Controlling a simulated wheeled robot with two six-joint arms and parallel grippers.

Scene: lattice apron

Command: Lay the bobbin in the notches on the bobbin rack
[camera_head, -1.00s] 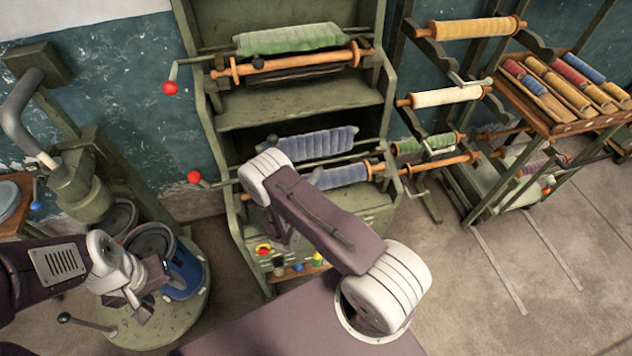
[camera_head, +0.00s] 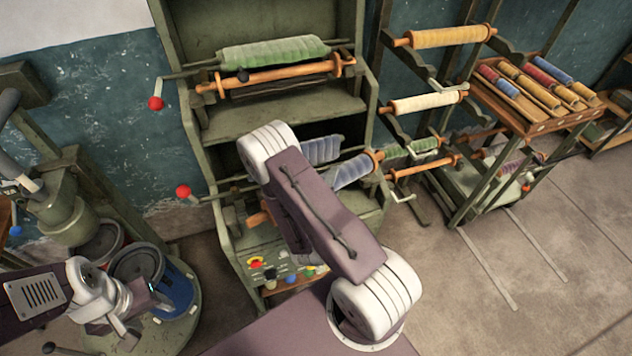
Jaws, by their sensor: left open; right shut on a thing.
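A blue bobbin (camera_head: 350,171) with orange wooden ends slants in front of the lower shelf of the green cabinet, its right end higher. My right arm's elbow and link cover its middle; another orange end (camera_head: 258,218) shows left of the arm. My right gripper's fingers are hidden behind that arm, with the bobbin held there. The bobbin rack (camera_head: 418,122) stands right of the cabinet, its arms bearing a yellow bobbin (camera_head: 450,36), a cream bobbin (camera_head: 428,102), a green bobbin (camera_head: 415,147) and an orange rod. My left gripper (camera_head: 142,308) is open and empty at lower left.
The green cabinet (camera_head: 240,128) holds a green roll (camera_head: 270,52) above, another blue-grey roll (camera_head: 322,149) below, and red-knobbed cranks on its left. A trolley (camera_head: 540,124) with a tray of coloured bobbins stands at right. A blue bucket (camera_head: 178,292) is near my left gripper. Floor at right is clear.

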